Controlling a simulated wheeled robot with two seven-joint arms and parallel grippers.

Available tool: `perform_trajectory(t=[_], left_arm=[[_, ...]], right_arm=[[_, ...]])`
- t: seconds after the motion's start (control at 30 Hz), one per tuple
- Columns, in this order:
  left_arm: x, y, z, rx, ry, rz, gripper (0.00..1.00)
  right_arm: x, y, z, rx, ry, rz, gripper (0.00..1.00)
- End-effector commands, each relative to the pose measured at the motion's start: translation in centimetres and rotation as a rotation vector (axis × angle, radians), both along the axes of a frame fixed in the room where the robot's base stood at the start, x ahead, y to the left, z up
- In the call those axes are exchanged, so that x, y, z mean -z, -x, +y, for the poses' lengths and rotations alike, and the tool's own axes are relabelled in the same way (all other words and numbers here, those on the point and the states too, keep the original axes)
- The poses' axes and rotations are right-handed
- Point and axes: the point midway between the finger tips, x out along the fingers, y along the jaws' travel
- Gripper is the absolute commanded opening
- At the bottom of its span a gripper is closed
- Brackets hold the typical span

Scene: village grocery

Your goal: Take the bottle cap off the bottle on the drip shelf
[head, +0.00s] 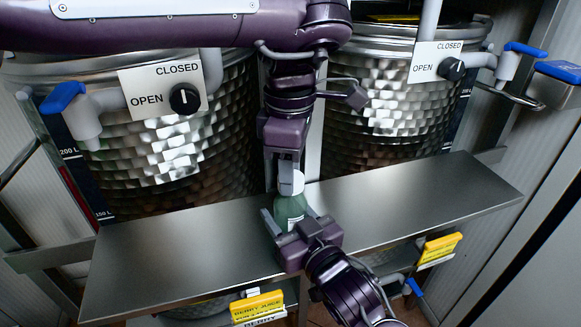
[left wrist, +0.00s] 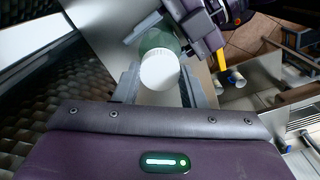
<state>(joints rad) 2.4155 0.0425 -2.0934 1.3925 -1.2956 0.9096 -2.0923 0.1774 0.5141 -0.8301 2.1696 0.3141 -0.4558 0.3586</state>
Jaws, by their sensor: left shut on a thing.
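The green bottle (head: 291,210) stands upright at the drip shelf (head: 400,205), near its middle. Its white cap (head: 291,184) is at the bottle's top; I cannot tell whether the two are still joined. My left gripper (head: 290,178) reaches down from above and is shut on the cap. In the left wrist view the round cap (left wrist: 160,70) sits between my left fingers (left wrist: 160,88), with the green bottle (left wrist: 160,40) behind it. My right gripper (head: 292,224) comes from the front, its fingers on both sides of the bottle's body, which they partly hide.
Two steel tanks (head: 175,150) (head: 385,110) stand behind the shelf, with blue-handled taps (head: 80,110) (head: 510,62) and CLOSED/OPEN dials. Yellow-topped labels (head: 258,305) (head: 440,248) hang below the shelf's front edge. The shelf is clear on both sides of the bottle.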

Motion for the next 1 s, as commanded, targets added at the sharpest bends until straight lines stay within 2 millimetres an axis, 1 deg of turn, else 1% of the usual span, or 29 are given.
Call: perform_trajectory(t=[0.03,0.1,0.3,1.0], left_arm=[[0.08,0.03,-0.05,-0.121,0.003,0.005,0.10],[0.09,0.07,-0.08,-0.305,0.003,0.005,0.10],[-0.01,0.11,-0.02,-0.806,0.000,0.002,0.10],[-0.13,0.13,-0.20,-2.417,-0.002,0.000,0.10]], right_arm=[[0.20,-0.01,-0.02,0.001,0.002,0.005,0.00],[0.20,-0.02,-0.03,0.001,0.002,0.005,0.00],[0.21,-0.03,-0.04,0.002,0.002,0.005,0.00],[0.23,-0.06,-0.07,0.003,0.002,0.005,0.00]])
